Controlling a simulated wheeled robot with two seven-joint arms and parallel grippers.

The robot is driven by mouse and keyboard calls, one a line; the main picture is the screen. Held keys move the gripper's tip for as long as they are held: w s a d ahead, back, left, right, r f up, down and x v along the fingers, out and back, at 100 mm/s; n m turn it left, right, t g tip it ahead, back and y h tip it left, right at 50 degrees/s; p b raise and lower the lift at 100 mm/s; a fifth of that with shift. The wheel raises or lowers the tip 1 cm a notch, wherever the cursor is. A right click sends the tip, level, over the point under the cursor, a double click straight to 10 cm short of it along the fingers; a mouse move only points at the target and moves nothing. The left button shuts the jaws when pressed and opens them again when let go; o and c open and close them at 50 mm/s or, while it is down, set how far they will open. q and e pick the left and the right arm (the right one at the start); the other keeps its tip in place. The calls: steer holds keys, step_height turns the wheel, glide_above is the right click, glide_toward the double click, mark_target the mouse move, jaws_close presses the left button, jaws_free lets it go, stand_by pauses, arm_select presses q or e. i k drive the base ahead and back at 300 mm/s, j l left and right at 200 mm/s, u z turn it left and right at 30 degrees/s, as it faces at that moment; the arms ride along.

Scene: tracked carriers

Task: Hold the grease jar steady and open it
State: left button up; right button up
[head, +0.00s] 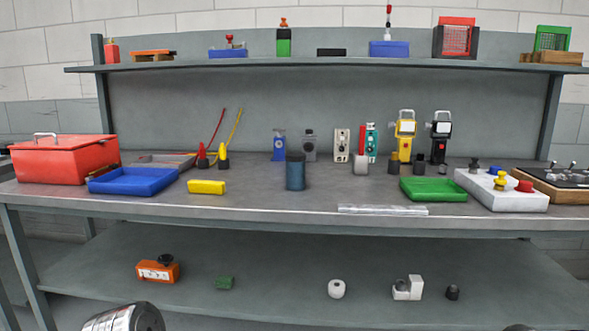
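A dark blue jar with a darker lid (296,171), which looks like the grease jar, stands upright on the workbench (320,204) near the middle. The lid sits on top of it, and nothing touches the jar. Part of my own arm shows at the bottom left edge, well below and in front of the bench top. A small dark piece shows at the bottom right edge. No fingers of either gripper are visible.
A blue tray (133,181) and yellow block (206,187) lie left of the jar; a green tray (433,189) and clear flat strip (382,210) lie right. A red toolbox (64,160) stands far left. Bench space immediately around the jar is clear.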

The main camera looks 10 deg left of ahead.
mark_target(296, 171)
steer(key=j+z, duration=0.25)
steer(key=j, duration=0.55)
steer(key=j+z, duration=0.3)
steer(key=j, duration=0.5)
